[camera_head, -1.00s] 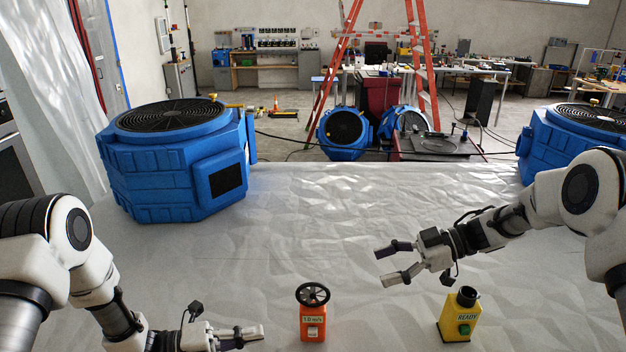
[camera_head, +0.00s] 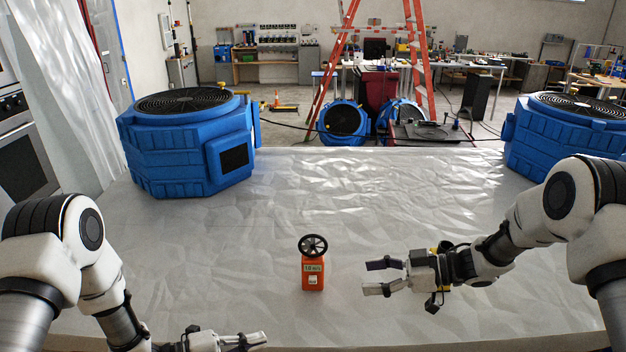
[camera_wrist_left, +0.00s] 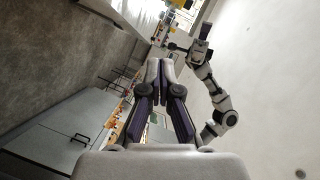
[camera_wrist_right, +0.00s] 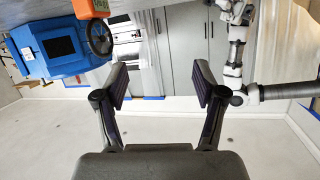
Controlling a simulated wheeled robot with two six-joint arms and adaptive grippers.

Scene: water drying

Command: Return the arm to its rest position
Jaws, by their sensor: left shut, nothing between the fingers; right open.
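My right gripper (camera_head: 373,277) is open and empty, above the grey sheeted surface, to the right of the orange meter. Its spread fingers (camera_wrist_right: 160,76) also show in the right wrist view. My left gripper (camera_head: 256,340) is shut and empty at the bottom edge of the head view. Its fingers (camera_wrist_left: 160,68) are together in the left wrist view. The orange meter (camera_head: 312,272) stands upright with a black fan wheel on top. The yellow device (camera_head: 446,246) is mostly hidden behind my right gripper; only a small part shows.
A large blue machine (camera_head: 183,150) stands at the left and another (camera_head: 568,140) at the right. An orange ladder (camera_head: 420,70) and smaller blue fans (camera_head: 343,122) stand behind. The middle of the sheeted surface (camera_head: 330,195) is clear.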

